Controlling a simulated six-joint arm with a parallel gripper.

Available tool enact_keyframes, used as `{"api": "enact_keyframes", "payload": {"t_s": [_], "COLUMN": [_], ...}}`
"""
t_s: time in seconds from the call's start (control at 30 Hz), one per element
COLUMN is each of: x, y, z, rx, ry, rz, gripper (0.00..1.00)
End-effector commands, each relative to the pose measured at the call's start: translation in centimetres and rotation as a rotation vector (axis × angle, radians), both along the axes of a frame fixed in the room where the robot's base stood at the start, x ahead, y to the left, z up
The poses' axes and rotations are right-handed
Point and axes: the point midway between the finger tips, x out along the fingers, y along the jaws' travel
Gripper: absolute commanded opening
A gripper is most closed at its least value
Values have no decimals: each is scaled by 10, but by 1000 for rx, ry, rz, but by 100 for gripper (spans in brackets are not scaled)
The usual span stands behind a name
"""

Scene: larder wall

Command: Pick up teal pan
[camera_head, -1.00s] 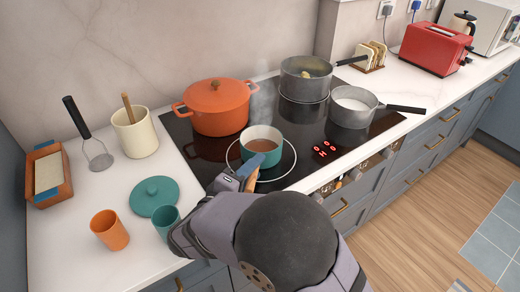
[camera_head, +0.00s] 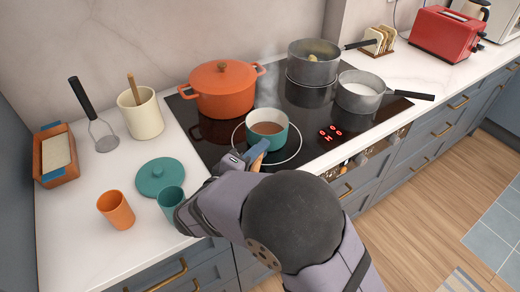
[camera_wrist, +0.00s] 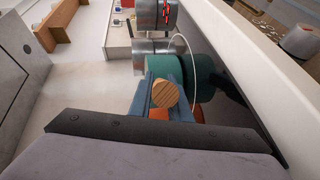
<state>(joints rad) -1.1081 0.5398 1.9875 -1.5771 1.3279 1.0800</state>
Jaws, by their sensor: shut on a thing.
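The teal pan (camera_head: 267,131), with brown liquid inside, is upright at the front ring of the black hob (camera_head: 310,142). I cannot see a clear gap under it. My gripper (camera_head: 249,156) is at its near side, shut on its wooden handle (camera_head: 259,161). In the wrist view, my gripper's blue jaws (camera_wrist: 165,95) are around the round wooden handle end (camera_wrist: 166,92), with the teal pan side (camera_wrist: 190,75) beyond. The jaws and my arm hide part of the handle.
An orange pot (camera_head: 224,92) stands behind left. Grey pans (camera_head: 314,68) and (camera_head: 360,92) stand behind right, the nearer one's dark handle jutting right. A teal lid (camera_head: 160,176), teal cup (camera_head: 171,200) and orange cup (camera_head: 116,209) are left, close to my arm.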

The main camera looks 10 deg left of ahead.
Motion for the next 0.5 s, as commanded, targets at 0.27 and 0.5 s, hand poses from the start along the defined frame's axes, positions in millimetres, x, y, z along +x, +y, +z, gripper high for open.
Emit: {"api": "enact_keyframes", "payload": {"t_s": [0.27,0.5], "x": [0,0], "y": [1,0], "z": [14,31], "rx": [4,4], "ry": [-6,-6], "rz": [-1,-1], "gripper": [0,0]}}
